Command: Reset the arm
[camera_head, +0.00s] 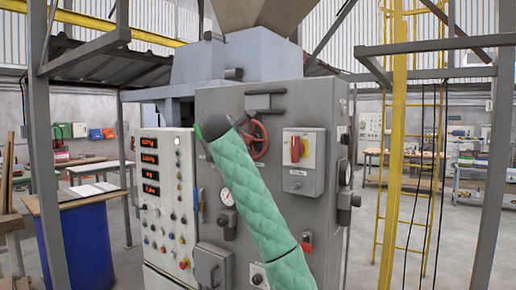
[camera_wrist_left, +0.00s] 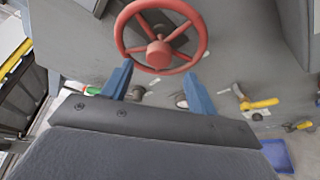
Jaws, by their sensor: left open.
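An arm of mine in a green quilted sleeve (camera_head: 252,200) reaches up and left across the front of the grey machine in the head view. Its dark end (camera_head: 216,127) is just left of the red handwheel (camera_head: 262,140), and no gripper fingers can be made out there. In the left wrist view, my left gripper (camera_wrist_left: 158,78) has its two blue fingers spread apart with nothing between them. The red handwheel (camera_wrist_left: 160,35) is ahead of the fingertips, upright against grey metal. I cannot tell whether the fingers touch it. My right gripper is not seen.
Yellow handles (camera_wrist_left: 262,103) show in the wrist view.

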